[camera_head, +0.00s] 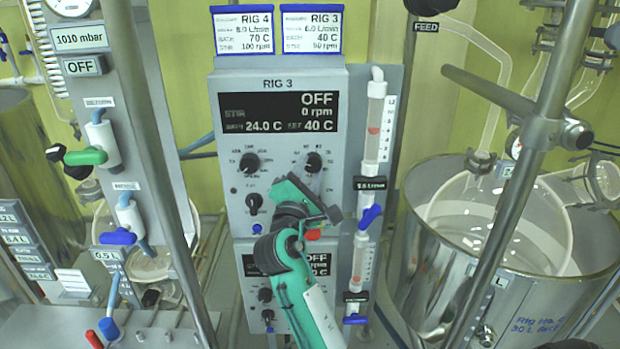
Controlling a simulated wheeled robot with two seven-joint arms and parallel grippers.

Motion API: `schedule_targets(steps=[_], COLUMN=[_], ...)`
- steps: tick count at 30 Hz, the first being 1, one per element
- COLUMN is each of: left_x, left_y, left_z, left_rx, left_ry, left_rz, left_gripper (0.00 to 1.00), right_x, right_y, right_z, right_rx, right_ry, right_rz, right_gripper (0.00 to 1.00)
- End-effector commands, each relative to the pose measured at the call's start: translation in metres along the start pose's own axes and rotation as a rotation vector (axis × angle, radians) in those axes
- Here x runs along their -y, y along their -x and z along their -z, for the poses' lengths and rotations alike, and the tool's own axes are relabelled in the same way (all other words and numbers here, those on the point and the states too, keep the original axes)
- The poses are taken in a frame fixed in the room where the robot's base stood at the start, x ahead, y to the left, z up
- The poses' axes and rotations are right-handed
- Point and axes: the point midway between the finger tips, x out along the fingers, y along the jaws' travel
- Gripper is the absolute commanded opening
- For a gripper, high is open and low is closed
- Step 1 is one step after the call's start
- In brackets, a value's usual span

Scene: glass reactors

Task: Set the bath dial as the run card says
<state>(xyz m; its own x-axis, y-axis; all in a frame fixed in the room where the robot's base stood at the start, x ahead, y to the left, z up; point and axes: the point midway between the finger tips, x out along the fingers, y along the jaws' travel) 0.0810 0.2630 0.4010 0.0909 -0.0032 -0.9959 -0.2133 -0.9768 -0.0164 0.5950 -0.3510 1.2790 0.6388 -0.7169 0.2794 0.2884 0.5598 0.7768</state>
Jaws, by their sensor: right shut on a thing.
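The Rig 3 controller (235,120) stands upright in the middle. Its display (278,113) reads OFF, 0 rpm, bath 24.0 C, set 40 C. The Rig 3 run card (312,32) above shows bath 40 C. Black dials show at upper left (250,163), upper right (313,162) and lower left (254,203) of the panel. My right gripper (312,196) is at the panel's lower right, just below the upper right dial, shut on a dial. Its fingertips and the held part are hidden by the hand, so which dial I cannot tell. My left gripper is not in view.
A flow meter with a blue valve (370,216) stands close right of my gripper. A second controller (250,268) sits below, partly behind my arm. Metal posts (530,160) and a steel bath (430,270) are at right; valves (85,157) are at left.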

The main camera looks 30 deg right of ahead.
Motion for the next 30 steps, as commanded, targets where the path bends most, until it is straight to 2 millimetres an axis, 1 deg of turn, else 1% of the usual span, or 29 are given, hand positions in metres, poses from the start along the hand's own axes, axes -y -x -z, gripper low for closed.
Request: schedule_targets(steps=[6,12,18,30], left_x=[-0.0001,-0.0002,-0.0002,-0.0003], left_y=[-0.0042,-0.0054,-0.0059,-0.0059], left_z=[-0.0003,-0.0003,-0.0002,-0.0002], left_rx=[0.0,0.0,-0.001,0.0], left_ry=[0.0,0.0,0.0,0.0], left_rz=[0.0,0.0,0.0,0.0], left_gripper=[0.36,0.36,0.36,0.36], right_x=[-0.0014,-0.0024,-0.0026,-0.0026], right_y=[0.0002,0.0001,-0.0001,-0.0002], right_z=[0.0011,0.0009,0.0006,0.0004], right_rx=[0.005,0.009,0.011,0.011], right_ry=[-0.132,-0.202,-0.234,-0.238], right_rz=[0.057,0.087,0.101,0.103], right_gripper=[0.14,0.14,0.14,0.14])
